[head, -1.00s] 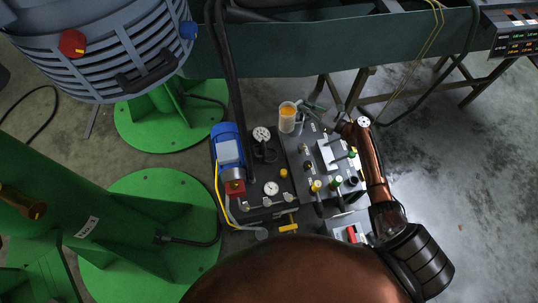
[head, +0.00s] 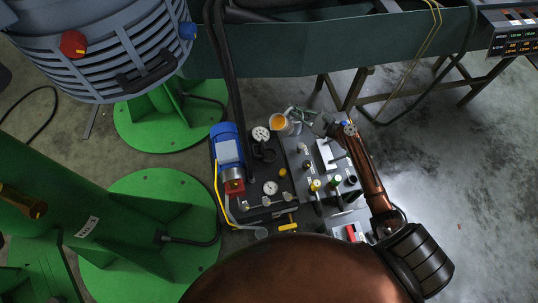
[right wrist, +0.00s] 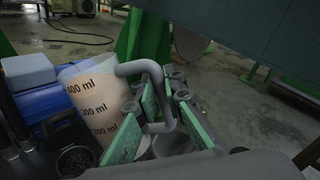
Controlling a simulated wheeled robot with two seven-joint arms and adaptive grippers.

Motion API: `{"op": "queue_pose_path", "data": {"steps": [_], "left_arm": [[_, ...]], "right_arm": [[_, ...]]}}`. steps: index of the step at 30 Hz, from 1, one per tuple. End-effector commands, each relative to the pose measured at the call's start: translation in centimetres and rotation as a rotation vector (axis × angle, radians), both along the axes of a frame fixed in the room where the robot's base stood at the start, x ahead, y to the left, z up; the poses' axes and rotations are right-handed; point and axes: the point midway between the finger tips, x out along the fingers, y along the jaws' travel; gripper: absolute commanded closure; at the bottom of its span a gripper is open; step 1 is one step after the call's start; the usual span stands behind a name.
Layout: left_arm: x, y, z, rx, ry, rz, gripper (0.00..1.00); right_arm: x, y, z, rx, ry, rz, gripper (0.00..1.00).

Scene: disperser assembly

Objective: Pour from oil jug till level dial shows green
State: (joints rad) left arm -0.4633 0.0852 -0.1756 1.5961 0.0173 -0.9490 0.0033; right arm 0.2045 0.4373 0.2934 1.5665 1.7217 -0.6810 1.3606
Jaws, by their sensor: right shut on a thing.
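The oil jug (head: 279,123) is a pale cup with orange oil inside, held above the back of the dark pump unit and tilted to the left. In the right wrist view the jug (right wrist: 88,95) shows ml marks and a grey handle (right wrist: 150,70). My right gripper (head: 303,117) is shut on that handle; its green pads (right wrist: 150,128) stand on both sides of it. Two white round dials, one at the back (head: 261,133) and one at the front (head: 270,187), sit on the unit; their readings are too small to tell.
A blue motor (head: 227,148) stands at the unit's left. Several valves and knobs (head: 316,185) rise on its right half. Green round bases (head: 150,220) stand to the left. A dark green beam (head: 330,48) crosses behind.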

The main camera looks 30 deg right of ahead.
Motion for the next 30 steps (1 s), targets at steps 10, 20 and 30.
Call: {"op": "queue_pose_path", "data": {"steps": [10,20,30], "left_arm": [[0.0,0.0,-0.1,0.000,-0.001,0.000,0.60],[0.2,-0.1,0.0,-0.001,-0.003,0.000,0.60],[0.2,-0.1,0.1,-0.001,-0.003,0.000,0.60]], "right_arm": [[-0.1,0.5,0.0,-0.040,-0.014,-0.001,1.00],[-0.2,0.9,-0.2,-0.074,-0.024,-0.001,1.00],[-0.4,1.5,-0.5,-0.111,-0.033,0.000,1.00]]}}
